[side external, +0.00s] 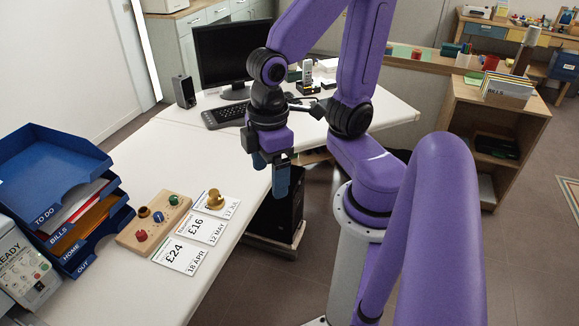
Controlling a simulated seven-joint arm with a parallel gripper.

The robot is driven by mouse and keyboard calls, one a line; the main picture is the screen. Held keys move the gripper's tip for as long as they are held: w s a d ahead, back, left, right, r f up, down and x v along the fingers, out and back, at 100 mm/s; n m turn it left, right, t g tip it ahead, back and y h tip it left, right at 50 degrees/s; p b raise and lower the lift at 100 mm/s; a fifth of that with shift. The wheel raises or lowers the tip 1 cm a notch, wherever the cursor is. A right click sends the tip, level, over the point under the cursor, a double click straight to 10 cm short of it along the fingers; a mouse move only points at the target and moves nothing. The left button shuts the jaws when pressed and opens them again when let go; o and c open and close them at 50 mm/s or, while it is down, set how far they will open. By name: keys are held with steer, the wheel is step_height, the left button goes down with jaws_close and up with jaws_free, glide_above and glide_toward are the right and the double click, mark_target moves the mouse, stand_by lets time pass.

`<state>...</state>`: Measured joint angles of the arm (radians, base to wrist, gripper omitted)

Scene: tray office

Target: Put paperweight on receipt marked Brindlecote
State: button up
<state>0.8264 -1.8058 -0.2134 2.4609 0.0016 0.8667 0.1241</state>
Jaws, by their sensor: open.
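Three white receipts lie in a row on the white desk: a near one marked £24, 18 APR (180,257), a middle one marked £16, 12 MAY (203,231), and a far one (231,209) dated in July. A brass paperweight (215,199) with a round knob stands on the far receipt and hides part of its print. The shop names are too small to read, so I cannot tell which is Brindlecote. My gripper (276,180) points down near the desk's front edge, right of and apart from the paperweight. It holds nothing that I can see.
A wooden board (128,239) with several coloured knobbed pieces lies left of the receipts. Blue stacked trays (60,190) and a grey box (25,275) stand further left. A keyboard (225,115) and monitor (228,55) stand behind. The desk between keyboard and receipts is clear.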

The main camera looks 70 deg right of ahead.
steer(key=shift+s+d+r+n, duration=0.1)
steer(key=shift+s+d+n, duration=0.1)
steer(key=shift+s+n, duration=0.35)
steer(key=shift+s+d+r+n, duration=0.15)
steer(key=shift+s+n, duration=0.25)
steer(key=shift+s, duration=0.3)
steer(key=shift+s+d+r+n, duration=0.1)
steer(key=shift+s+d+n, duration=0.1)
steer(key=shift+s+n, duration=0.35)
